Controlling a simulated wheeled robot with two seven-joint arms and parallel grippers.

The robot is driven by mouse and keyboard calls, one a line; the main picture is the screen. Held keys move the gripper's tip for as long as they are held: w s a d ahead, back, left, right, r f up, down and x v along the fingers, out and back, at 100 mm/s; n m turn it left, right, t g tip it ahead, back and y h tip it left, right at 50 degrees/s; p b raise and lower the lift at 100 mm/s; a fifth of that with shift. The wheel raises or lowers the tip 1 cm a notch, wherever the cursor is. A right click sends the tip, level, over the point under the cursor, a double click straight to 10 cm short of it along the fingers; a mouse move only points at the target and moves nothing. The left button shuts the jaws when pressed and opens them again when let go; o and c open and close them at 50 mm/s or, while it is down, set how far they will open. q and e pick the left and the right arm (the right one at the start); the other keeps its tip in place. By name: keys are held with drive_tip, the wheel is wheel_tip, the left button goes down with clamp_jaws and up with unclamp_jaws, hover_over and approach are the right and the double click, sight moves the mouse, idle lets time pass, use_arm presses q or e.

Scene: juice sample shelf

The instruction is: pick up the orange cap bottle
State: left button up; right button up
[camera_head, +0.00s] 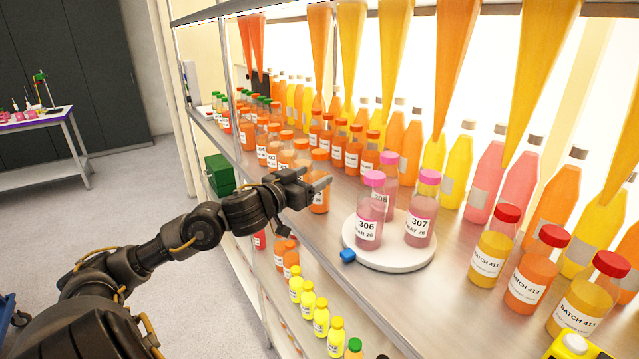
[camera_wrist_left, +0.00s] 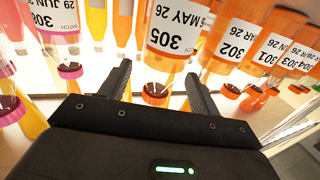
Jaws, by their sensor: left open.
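An orange cap bottle labelled 305 (camera_head: 319,200) stands on the shelf at the front of the orange-capped group, partly hidden by my left gripper (camera_head: 318,184). In the left wrist view, which is upside down, the 305 bottle (camera_wrist_left: 174,37) has its orange cap between the two open fingers (camera_wrist_left: 158,72). The fingers sit on either side of the cap; I cannot tell whether they touch it. Other orange cap bottles, such as 302 (camera_wrist_left: 236,38) and 301 (camera_wrist_left: 272,48), stand beside it. My right gripper is not in view.
Red-capped batch bottles (camera_head: 492,255) stand farther right. Several tall juice bottles (camera_head: 490,178) line the back. A metal upright (camera_head: 232,100) stands at left.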

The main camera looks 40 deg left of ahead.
use_arm(q)
drive_tip(key=w+p, duration=0.2)
drive_tip(key=w, duration=0.3)
drive_tip(key=shift+a, duration=0.2)
drive_tip(key=shift+w+f, duration=0.1)
drive_tip(key=shift+w, duration=0.1)
drive_tip(key=c, duration=0.9)
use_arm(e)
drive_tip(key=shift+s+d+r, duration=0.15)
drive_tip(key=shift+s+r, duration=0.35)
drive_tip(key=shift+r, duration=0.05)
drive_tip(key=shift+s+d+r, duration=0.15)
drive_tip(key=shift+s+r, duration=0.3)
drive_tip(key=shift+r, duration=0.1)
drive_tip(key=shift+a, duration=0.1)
